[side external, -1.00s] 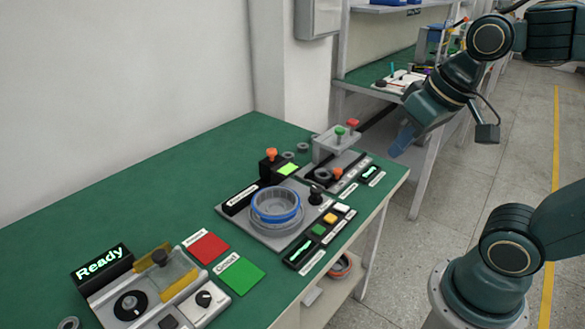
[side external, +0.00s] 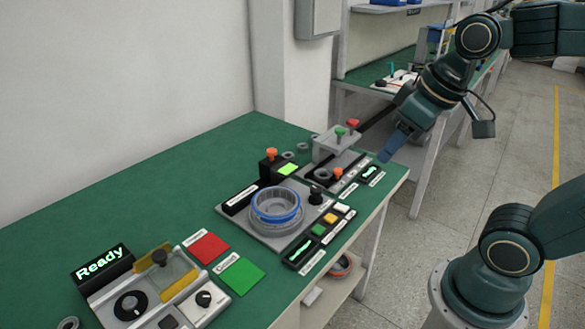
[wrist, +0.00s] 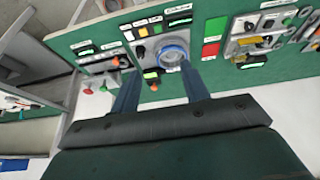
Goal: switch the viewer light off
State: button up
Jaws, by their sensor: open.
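No switch here is legibly marked as the viewer light; the small labels cannot be read. The middle station (side external: 236,226) has a grey round housing with a blue ring (side external: 276,219), a black knob (side external: 316,195), small coloured buttons (side external: 329,218) and a lit green display (side external: 299,250). Behind it are an orange knob (side external: 271,153) and a bright green panel (side external: 287,169). A smaller lit display (side external: 370,172) is near the bench's right end. My gripper (side external: 386,155) is open and empty above that end. In the wrist view, the blue ring (wrist: 171,53) appears beyond the fingertips (wrist: 160,70).
A grey stand with green and red knobs (side external: 337,146) rises near my gripper. At the near left are a lit "Ready" sign (side external: 101,263), a dial (side external: 130,305), and red (side external: 207,248) and green pads (side external: 240,276). The back left of the green bench (side external: 160,185) is clear.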

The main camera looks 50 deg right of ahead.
jog(key=w+d+f+g, duration=0.3)
jog(key=w+d+f, duration=0.25)
jog(key=w, duration=0.55)
jog(key=g, duration=0.2)
send_over(338, 205)
notch_tip(338, 205, down, 11)
jog(key=shift+a+r, duration=0.1)
jog(key=shift+f, duration=6.85)
